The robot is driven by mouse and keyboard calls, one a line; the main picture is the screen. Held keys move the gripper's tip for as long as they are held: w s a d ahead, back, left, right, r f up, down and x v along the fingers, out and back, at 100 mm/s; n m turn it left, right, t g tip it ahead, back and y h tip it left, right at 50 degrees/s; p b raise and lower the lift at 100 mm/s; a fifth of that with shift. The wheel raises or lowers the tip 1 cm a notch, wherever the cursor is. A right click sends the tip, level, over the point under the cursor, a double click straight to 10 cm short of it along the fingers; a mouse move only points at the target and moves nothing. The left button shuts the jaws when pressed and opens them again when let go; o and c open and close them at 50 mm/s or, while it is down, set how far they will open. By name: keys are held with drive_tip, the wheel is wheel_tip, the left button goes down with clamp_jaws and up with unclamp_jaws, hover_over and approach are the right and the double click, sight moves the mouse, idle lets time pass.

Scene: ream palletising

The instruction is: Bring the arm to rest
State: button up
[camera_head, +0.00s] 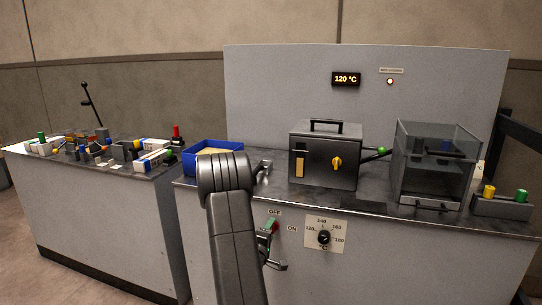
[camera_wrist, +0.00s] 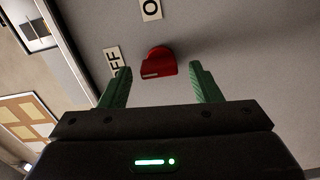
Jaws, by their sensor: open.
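My gripper (camera_wrist: 160,68) is open, with its two green fingers apart in the wrist view. A red switch knob (camera_wrist: 155,66) on the grey panel lies between and just beyond the fingertips, with visible gaps on both sides. Its OFF label (camera_wrist: 115,58) is partly cut by the left finger, and part of the ON label (camera_wrist: 150,9) shows above. In the head view my arm (camera_head: 230,225) rises from the bottom centre in front of the counter. My gripper is low at the panel there, mostly hidden behind the arm, near the OFF label (camera_head: 274,212).
A temperature dial (camera_head: 324,236) is right of the switch. A cluttered side table (camera_head: 100,210) stands left.

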drive_tip(key=m+b, duration=0.4)
drive_tip(key=m, duration=0.1)
drive_tip(key=m+b, duration=0.4)
drive_tip(key=m, duration=0.2)
drive_tip(key=m+b, duration=0.4)
drive_tip(key=m, duration=0.1)
drive_tip(key=shift+s+d+r+m+b, duration=0.1)
drive_tip(key=shift+s+d+m+b, duration=0.05)
drive_tip(key=shift+d+m+b, duration=0.2)
drive_tip(key=shift+a+r, duration=0.1)
